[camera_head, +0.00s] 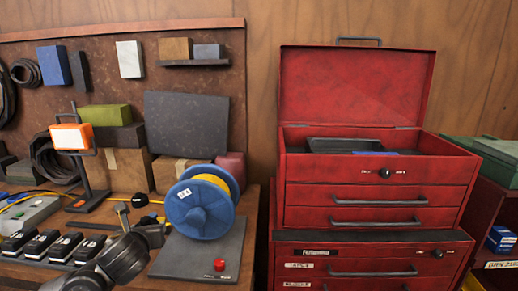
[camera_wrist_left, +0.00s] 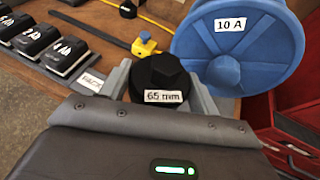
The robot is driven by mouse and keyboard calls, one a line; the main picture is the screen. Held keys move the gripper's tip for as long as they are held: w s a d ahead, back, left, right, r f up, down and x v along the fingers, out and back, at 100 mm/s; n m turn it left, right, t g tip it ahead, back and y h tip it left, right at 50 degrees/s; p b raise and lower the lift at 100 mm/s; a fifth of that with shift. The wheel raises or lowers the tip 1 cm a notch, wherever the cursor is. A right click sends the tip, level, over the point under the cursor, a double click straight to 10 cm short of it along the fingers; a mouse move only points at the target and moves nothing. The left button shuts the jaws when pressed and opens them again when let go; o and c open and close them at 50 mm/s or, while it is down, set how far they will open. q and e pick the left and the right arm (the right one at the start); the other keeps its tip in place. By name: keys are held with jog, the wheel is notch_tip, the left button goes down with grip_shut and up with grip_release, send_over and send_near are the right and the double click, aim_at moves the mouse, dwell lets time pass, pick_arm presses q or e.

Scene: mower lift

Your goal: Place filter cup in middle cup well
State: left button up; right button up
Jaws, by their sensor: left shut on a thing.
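My left gripper (camera_head: 151,233) reaches in low from the left, over the bench in front of the blue reel. In the left wrist view its two grey fingers (camera_wrist_left: 160,84) are shut on the filter cup (camera_wrist_left: 158,72), a black round piece with a hexagonal top and a "65 mm" label. In the head view I cannot make out the cup apart from the gripper. I cannot identify the middle cup well for certain in either view. My right gripper is in neither view.
A blue reel (camera_head: 199,204) on a dark base stands close to the gripper's right. A row of black labelled blocks (camera_head: 40,243) lies left. A yellow-headed tool (camera_wrist_left: 145,43) lies behind the cup. A red tool chest (camera_head: 330,195) with its lid raised stands right.

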pick_arm(q)
jog(key=s+d+r+m+h, duration=0.2)
jog(key=d, duration=0.4)
jog(key=s+d+r+m+h, duration=0.1)
jog(key=d+r+m+h, duration=0.1)
jog(key=d, duration=0.4)
jog(key=shift+s+d+r+t+h, duration=0.3)
jog(key=shift+s+r+t, duration=0.1)
jog(key=shift+r, duration=0.2)
jog(key=shift+a, duration=0.15)
